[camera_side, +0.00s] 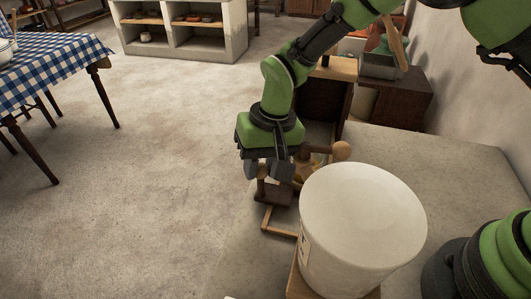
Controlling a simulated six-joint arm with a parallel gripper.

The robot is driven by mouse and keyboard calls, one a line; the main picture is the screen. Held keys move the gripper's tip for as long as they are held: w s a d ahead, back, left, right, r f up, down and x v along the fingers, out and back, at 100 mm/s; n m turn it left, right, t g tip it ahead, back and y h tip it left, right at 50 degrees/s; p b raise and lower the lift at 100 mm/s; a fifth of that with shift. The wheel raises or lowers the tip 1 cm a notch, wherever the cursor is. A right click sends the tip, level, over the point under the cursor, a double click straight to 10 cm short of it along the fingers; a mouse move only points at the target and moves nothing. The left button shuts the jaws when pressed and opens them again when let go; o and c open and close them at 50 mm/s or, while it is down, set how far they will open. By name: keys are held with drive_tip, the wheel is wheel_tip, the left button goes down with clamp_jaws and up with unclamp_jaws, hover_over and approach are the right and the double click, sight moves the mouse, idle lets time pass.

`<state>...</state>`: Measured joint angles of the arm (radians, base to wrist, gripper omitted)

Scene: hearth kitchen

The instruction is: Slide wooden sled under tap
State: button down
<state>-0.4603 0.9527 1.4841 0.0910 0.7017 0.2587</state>
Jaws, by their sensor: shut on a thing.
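My gripper (270,171) points down at the centre and is shut on a brown upright part of the wooden sled. The wooden sled (279,230) stands low on the grey surface, with a light wooden frame showing at the front left. Its right part is hidden behind the large white container. A round wooden knob (341,150) shows just right of the gripper, above an amber-brown piece; I cannot tell whether it belongs to the sled or to a tap. No tap can be made out for certain.
The white container (362,240) stands on a wooden support (304,285) close in front of the gripper. A dark wooden cabinet (323,105) stands behind it. A table with a blue checked cloth (45,65) is at the far left. The floor between is clear.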

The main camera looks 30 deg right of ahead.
drive_tip(key=c, duration=0.8)
unclamp_jaws()
drive_tip(key=r, duration=0.3)
drive_tip(key=d+r, duration=0.1)
drive_tip(key=r, duration=0.2)
drive_tip(key=d+r, duration=0.1)
drive_tip(key=r, duration=0.2)
drive_tip(key=shift+s+r, duration=0.15)
drive_tip(key=shift+r, duration=0.25)
